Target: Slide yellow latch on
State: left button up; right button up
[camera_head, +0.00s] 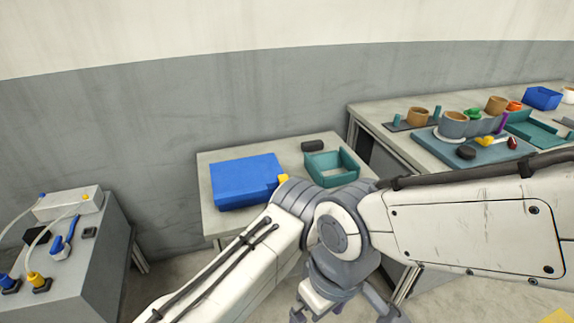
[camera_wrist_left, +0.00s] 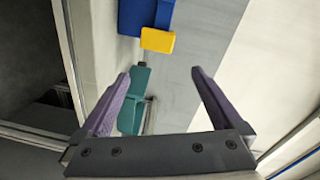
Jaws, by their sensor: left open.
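The yellow latch (camera_head: 283,178) shows at the right edge of the blue box (camera_head: 243,180) on the middle table, partly hidden by my arm in the head view. In the left wrist view, the yellow latch (camera_wrist_left: 157,40) sits beside the blue box (camera_wrist_left: 146,16), above the gap between the fingers. My left gripper (camera_wrist_left: 163,72) is open and empty, with its purple fingers apart and the latch beyond their tips. My right gripper is not seen.
A teal open tray (camera_head: 333,168) and a small black piece (camera_head: 312,146) lie right of the blue box. A grey bench (camera_head: 88,268) with plugs and a blue-handled tool stands left. A cluttered table (camera_head: 375,122) stands right. My arm links cover the front middle.

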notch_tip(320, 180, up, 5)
jog(key=p, duration=0.3)
pick_arm(q)
jog(key=w+a+m+b, duration=0.1)
jog(key=w, duration=0.1)
jog(key=w+a+f+m+b, duration=0.1)
jog(key=w+a, duration=0.1)
jog(key=w+a+f+m+b, duration=0.1)
jog(key=w+b, duration=0.1)
jog(key=shift+w+a+t+y, duration=0.2)
jog(key=shift+w+t+y, duration=0.1)
jog(key=shift+w+y, duration=0.1)
jog(key=shift+w+r, duration=0.15)
jog(key=shift+w, duration=0.2)
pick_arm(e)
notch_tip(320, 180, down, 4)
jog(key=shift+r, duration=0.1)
pick_arm(q)
grip_shut()
